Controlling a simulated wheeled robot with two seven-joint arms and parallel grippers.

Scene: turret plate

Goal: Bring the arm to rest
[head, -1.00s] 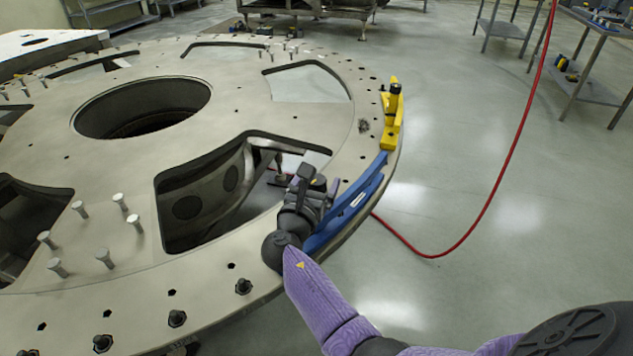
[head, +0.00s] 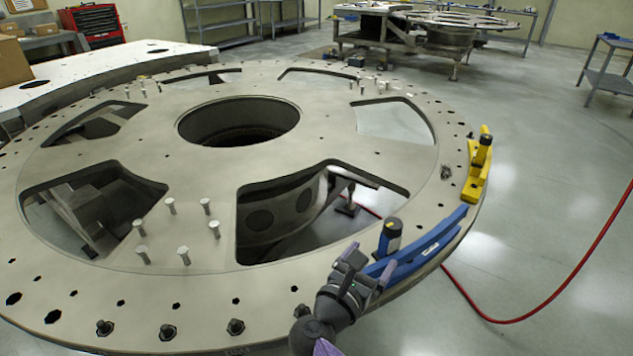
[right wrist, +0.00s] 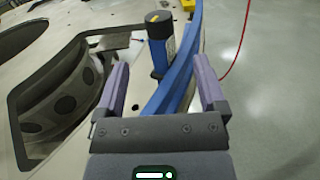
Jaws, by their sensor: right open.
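My right gripper (head: 355,272) is at the near right rim of the big round turret plate (head: 340,135), by the near end of a curved blue piece (head: 428,247). Its jaws are open and empty. A blue cylinder with a black cap (head: 390,238) stands upright beside the blue piece. In the right wrist view, the cylinder (right wrist: 160,50) and the blue piece (right wrist: 180,75) appear between the two spread purple fingers (right wrist: 161,85), beyond the jaws. I cannot tell whether the gripper touches the plate. My left gripper is not in view.
A yellow bracket (head: 478,172) with a black knob sits farther along the rim. Several bolts (head: 205,205) stand up from the plate, which has large cut-outs. A red hose (head: 545,308) lies on the clear floor at right.

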